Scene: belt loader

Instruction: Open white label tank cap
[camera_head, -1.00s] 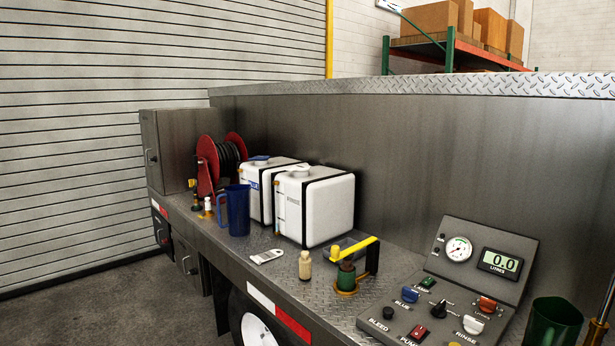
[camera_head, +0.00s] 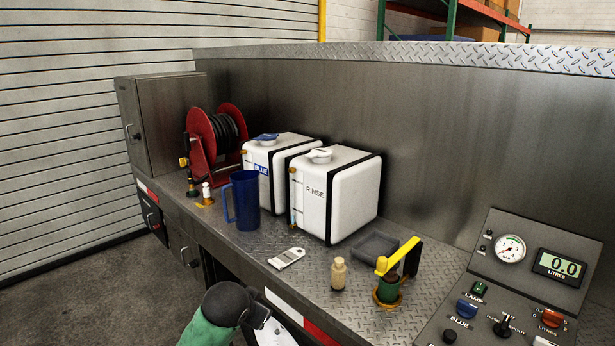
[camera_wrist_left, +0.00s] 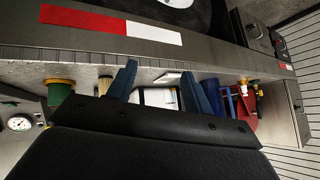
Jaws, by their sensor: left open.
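The rinse tank (camera_head: 342,195) is a white box with a black strap and a "RINSE" label, standing on the metal deck. Its white cap (camera_head: 320,155) sits on top. Beside it on the left is the blue tank (camera_head: 278,165), with a "BLUE" label and a blue cap (camera_head: 266,138). My left gripper (camera_wrist_left: 157,88) is open, and nothing is held between its two blue fingers. In the head view only part of my left arm shows, low in front of the deck edge, well away from the cap. My right gripper is not in view.
A blue jug (camera_head: 244,200) stands in front of the tanks. A white tag (camera_head: 287,257), a small bottle (camera_head: 338,273) and a yellow-handled valve (camera_head: 390,275) sit nearer the front. A red hose reel (camera_head: 203,145) is at left and a control panel (camera_head: 500,290) at right.

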